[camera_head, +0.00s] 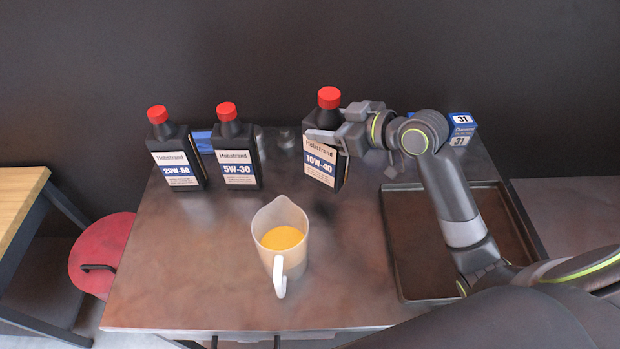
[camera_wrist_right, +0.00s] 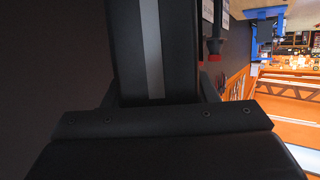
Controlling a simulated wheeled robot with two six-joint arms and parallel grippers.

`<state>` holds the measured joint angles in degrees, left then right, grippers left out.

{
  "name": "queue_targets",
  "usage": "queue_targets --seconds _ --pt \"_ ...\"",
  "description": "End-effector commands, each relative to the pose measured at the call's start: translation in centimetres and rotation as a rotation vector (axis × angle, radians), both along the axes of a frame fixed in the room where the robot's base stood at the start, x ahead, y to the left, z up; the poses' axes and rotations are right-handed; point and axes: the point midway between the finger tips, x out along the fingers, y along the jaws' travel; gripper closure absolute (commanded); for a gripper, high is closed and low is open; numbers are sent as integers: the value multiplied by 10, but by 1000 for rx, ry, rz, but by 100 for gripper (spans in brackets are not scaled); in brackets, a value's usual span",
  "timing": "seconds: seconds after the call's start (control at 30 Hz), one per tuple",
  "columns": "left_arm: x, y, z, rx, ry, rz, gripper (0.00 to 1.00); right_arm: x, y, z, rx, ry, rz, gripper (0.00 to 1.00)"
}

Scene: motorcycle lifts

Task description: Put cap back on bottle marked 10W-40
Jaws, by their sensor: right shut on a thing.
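The black bottle marked 10W-40 (camera_head: 320,165) stands upright toward the back of the table, with a red cap (camera_head: 329,97) on its top. My right gripper (camera_head: 325,140) reaches it from the right and is shut on its upper body, below the cap. I cannot tell whether its base touches the table. In the right wrist view a dark body with a grey stripe (camera_wrist_right: 152,50), apparently the bottle, fills the space between the fingers. My left gripper is not in view.
Two similar red-capped bottles, 20W-50 (camera_head: 175,160) and 5W-30 (camera_head: 238,158), stand at left. A jug (camera_head: 268,225) with yellow liquid is at front centre. A dark tray (camera_head: 400,290) lies at right under my arm. A blue box (camera_head: 462,128) marked 31 is behind.

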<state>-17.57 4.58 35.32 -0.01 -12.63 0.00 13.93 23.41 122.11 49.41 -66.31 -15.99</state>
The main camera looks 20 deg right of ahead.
Motion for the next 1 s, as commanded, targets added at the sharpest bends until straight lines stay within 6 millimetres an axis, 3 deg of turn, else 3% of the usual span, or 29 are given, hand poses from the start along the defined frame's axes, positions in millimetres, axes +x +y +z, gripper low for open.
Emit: queue_targets --seconds 0.1,0.3,0.47,0.77,1.0 --pt "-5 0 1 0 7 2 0 30 10 17 15 -2 -67 100" --pt "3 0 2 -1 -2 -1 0 58 19 32 26 12 -146 100" --pt "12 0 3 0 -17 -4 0 64 20 34 29 18 -165 100" --pt "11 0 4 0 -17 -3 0 63 20 32 29 19 -165 100" --pt "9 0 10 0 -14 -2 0 63 21 -6 31 24 -165 100"
